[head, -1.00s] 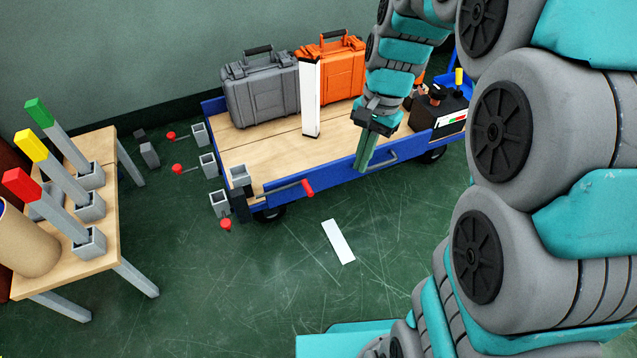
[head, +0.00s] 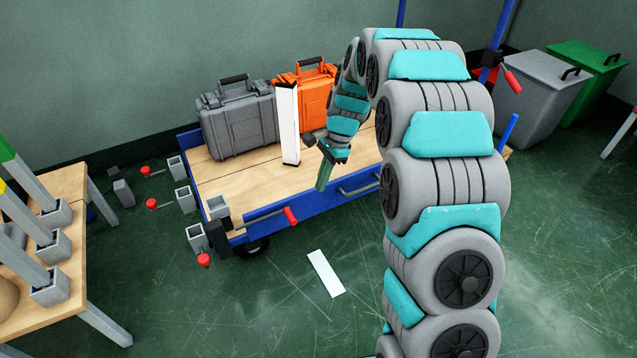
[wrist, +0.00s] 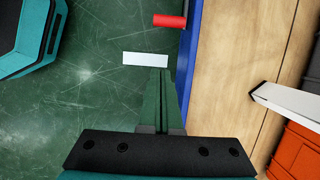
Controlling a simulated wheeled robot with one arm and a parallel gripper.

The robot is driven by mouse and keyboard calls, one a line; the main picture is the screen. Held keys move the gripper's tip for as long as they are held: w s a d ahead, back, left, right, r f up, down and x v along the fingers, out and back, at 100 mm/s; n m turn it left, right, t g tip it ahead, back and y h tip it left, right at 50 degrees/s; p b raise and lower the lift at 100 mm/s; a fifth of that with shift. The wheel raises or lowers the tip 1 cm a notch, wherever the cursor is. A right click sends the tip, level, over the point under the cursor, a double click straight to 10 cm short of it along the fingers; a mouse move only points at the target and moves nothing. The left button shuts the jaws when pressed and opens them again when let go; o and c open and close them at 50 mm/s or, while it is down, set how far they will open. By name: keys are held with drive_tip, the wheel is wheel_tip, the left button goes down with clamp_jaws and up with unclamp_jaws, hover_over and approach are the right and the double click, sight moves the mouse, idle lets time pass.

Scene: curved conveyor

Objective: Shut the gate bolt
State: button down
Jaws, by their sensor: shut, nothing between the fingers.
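A rod with a red grip (head: 290,215) runs along the near blue side of the flatbed cart, by its left corner; it looks like the gate bolt. Its red grip also shows at the top of the wrist view (wrist: 170,20). A dark block (head: 217,238) sits at the rod's left end, at the cart corner. I cannot tell how far the rod reaches into it. My gripper (head: 322,183) points down at the cart's near side, right of and above the red grip in the head view, apart from it. Its green fingers (wrist: 161,85) are shut and empty.
The cart (head: 355,192) carries a grey case (head: 238,125), an orange case (head: 312,90) and an upright white panel (head: 288,125). A white strip (head: 325,273) lies on the floor. Grey sockets with red knobs (head: 204,260) stand left of the cart. A wooden table (head: 95,315) is at left.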

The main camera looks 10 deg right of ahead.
drive_tip(key=s+a+f+b, duration=0.1)
drive_tip(key=s+a+f, duration=0.1)
drive_tip(key=a+f, duration=0.3)
drive_tip(key=x, duration=0.2)
drive_tip(key=shift+f, duration=0.3)
drive_tip(key=a+p, duration=0.1)
drive_tip(key=s+a, duration=0.1)
drive_tip(key=a, duration=0.1)
drive_tip(key=s+a+p, duration=0.1)
drive_tip(key=a, duration=0.1)
drive_tip(key=shift+a+p, duration=0.2)
drive_tip(key=shift+p, duration=0.15)
